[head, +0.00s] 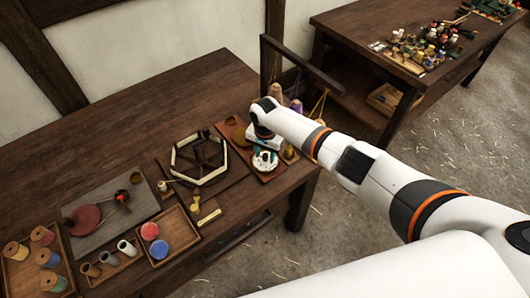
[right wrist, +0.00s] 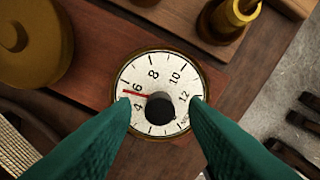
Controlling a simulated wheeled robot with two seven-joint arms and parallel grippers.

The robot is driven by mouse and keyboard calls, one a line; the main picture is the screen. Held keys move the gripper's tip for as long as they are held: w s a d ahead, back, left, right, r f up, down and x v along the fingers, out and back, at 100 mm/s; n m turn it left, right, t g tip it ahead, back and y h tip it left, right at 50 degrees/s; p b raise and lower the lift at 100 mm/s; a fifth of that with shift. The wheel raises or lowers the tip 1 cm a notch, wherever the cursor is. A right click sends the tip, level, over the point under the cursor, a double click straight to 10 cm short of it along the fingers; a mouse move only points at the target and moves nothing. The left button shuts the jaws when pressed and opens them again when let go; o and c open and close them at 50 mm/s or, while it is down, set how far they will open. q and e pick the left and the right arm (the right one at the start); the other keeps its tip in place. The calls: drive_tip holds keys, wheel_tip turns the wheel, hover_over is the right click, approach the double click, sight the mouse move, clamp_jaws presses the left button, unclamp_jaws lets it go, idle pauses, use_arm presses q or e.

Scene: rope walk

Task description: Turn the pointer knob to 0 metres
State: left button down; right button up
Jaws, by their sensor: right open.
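The round white dial (right wrist: 141,70) has a brass rim and black numbers; 4, 6, 8, 10 and 12 are readable. Its black pointer knob (right wrist: 160,108) sits at the middle. The red pointer (right wrist: 134,94) lies between 4 and 6. My right gripper (right wrist: 160,102) is open, with one green finger on each side of the knob, over the dial's lower part. The fingers hide the dial's lower edges, and I cannot see 0. In the head view my right gripper (head: 264,160) is over the dial at the table's right end. My left gripper is not in view.
The dial is on a reddish wooden board, with a brass-coloured round thing (right wrist: 32,40) at upper left in the wrist view. A hexagonal reel (head: 199,160) stands left of it. Trays of spools (head: 35,258) and pots lie further left. The table's back left (head: 130,125) is clear.

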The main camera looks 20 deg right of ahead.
clamp_jaws()
